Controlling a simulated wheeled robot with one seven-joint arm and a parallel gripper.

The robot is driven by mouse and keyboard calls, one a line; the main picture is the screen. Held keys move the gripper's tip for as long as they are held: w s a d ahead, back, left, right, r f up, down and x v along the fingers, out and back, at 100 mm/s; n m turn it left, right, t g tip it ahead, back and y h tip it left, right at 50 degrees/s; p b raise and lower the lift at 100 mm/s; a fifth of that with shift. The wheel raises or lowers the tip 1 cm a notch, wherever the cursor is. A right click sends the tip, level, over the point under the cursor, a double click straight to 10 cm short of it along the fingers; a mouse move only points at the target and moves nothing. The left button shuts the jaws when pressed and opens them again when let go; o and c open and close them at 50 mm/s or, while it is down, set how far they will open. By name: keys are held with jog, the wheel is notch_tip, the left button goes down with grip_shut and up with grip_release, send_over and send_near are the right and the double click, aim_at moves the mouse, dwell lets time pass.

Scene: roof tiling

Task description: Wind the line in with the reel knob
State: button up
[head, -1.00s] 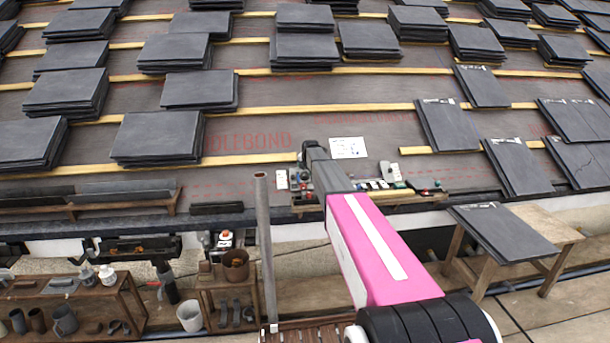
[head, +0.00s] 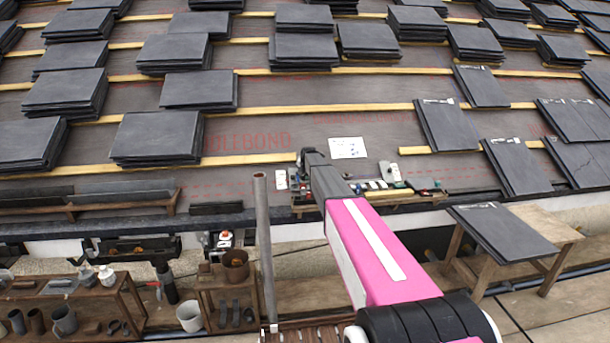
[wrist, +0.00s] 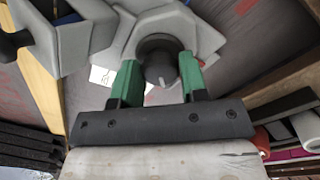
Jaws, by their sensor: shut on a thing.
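In the wrist view, the green-padded fingers of my gripper (wrist: 159,84) stand on either side of a dark round knob (wrist: 157,61), the reel knob, and are shut on it. A pale mark or short stub shows on the knob's near side. Behind the knob is a grey faceted body (wrist: 203,36), which seems to be part of the reel. The line cannot be made out. In the head view, my arm reaches to the lower edge of the roof, and its own links hide the gripper, the knob and the reel.
Small items lie on a ledge tray (head: 413,192) right of my arm. A white sheet (head: 347,148) lies on the roof above. An upright grey pole (head: 263,250) stands close left of my arm. A wooden trestle (head: 547,236) with a slate (head: 500,232) is at right.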

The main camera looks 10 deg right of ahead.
jog(key=shift+m, duration=0.3)
jog(key=m, duration=1.2)
jog(key=shift+s+f+t, duration=0.1)
jog(key=shift+s+t, duration=0.05)
jog(key=shift+t, duration=0.15)
jog(key=m, duration=1.3)
jog(key=shift+a+f, duration=0.1)
jog(key=o, duration=0.9)
jog(key=shift+s, duration=0.15)
